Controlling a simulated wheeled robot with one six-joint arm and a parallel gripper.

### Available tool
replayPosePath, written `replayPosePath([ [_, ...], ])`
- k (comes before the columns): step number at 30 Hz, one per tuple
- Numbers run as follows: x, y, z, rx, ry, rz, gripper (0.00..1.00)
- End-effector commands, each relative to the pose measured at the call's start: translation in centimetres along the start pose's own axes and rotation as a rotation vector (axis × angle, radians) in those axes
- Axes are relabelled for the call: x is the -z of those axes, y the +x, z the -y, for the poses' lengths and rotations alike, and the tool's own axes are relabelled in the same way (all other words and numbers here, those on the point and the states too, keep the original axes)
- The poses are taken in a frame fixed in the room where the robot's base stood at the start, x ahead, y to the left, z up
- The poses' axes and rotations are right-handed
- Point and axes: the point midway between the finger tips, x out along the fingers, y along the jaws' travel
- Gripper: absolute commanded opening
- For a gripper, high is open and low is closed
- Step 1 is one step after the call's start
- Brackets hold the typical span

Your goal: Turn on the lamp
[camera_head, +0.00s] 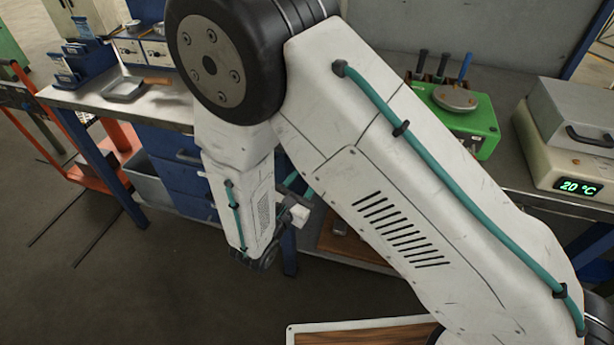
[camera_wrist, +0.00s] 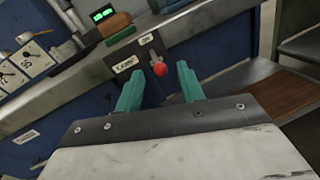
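In the wrist view, a dark switch panel (camera_wrist: 137,58) is fixed to the front edge of the bench. It has a small lever with a red knob (camera_wrist: 160,69). A pale label on it seems to read LAMP (camera_wrist: 125,64), and a smaller label (camera_wrist: 146,39) sits near the lever's upper end. The lever points down toward my gripper. My gripper (camera_wrist: 160,73) has its two teal fingers apart, one on each side of the red knob in the picture. Whether either finger touches it, I cannot tell. The lamp itself is not recognizable in either view.
A bench (camera_head: 170,103) with blue drawers (camera_head: 188,165) runs along the back. A green device (camera_head: 472,125) and a box reading 20 °C (camera_head: 572,145) stand at right. An orange frame (camera_head: 95,180) is at left. My arm hides much of the middle. Open floor lies front left.

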Motion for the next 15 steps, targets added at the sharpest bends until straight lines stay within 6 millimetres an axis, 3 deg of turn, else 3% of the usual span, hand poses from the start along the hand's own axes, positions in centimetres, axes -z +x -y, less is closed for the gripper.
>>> replayPosePath([
  [5, 0.0, 1.6, 0.0, 0.002, 0.001, 0.0, 0.38],
  [13, 0.0, 1.8, 0.0, 0.0, 0.0, 0.0, 0.38],
  [14, 0.0, 1.8, 0.0, 0.0, 0.0, 0.0, 0.36],
  [15, 0.0, 1.8, 0.0, 0.0, 0.0, 0.0, 0.25],
])
